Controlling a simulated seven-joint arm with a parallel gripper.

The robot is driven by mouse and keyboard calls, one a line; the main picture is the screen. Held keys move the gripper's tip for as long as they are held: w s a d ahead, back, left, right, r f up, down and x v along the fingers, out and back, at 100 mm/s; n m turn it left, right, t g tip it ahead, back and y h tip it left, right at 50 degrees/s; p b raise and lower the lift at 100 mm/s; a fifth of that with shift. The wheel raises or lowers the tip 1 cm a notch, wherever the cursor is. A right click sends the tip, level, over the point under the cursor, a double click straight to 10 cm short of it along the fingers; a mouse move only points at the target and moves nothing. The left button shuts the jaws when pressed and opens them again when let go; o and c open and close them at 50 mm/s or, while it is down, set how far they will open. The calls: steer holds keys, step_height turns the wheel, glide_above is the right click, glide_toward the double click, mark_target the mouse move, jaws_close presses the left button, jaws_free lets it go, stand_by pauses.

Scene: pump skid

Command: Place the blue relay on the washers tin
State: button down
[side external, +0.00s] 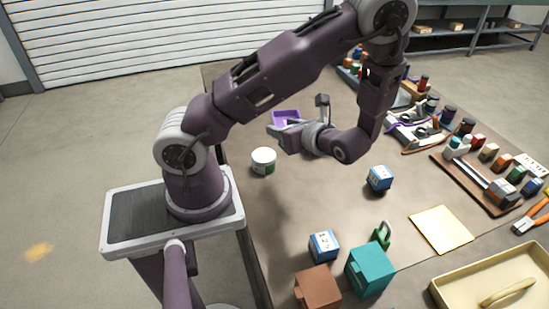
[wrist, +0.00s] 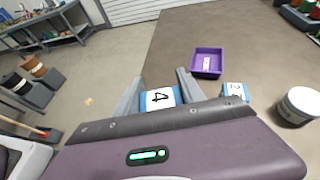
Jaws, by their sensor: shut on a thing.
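My gripper (side external: 279,137) hangs above the table, pointing left in the side view. In the wrist view my gripper (wrist: 160,84) is shut on a blue block (wrist: 158,97) with a white face marked 4. Side-on, this block cannot be made out. A round white tin (side external: 263,160) with a green band stands below and left of the gripper; it is at the right in the wrist view (wrist: 298,105). A shallow purple tray (side external: 285,117) with a white label (wrist: 206,64) lies behind the gripper. I cannot read which container is the washers tin.
Another blue-and-white numbered block (wrist: 236,90) sits near the right finger. Similar blocks (side external: 379,178) (side external: 323,245) stand on the table. Teal (side external: 369,270) and brown boxes (side external: 317,287), a green padlock (side external: 381,235) and a yellow sheet (side external: 441,229) are nearer the camera. Crowded racks line the right.

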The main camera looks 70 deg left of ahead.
steer(key=s+a+r+n+g, duration=0.25)
steer(key=s+a, duration=0.35)
steer(key=a, duration=0.3)
step_height(320, 180, down, 10)
steer(key=shift+w+d+r+h, duration=0.2)
steer(key=shift+r+h, duration=0.05)
steer(key=shift+h, duration=0.05)
steer(key=shift+f, duration=0.1)
steer(key=c, duration=0.7)
jaws_free()
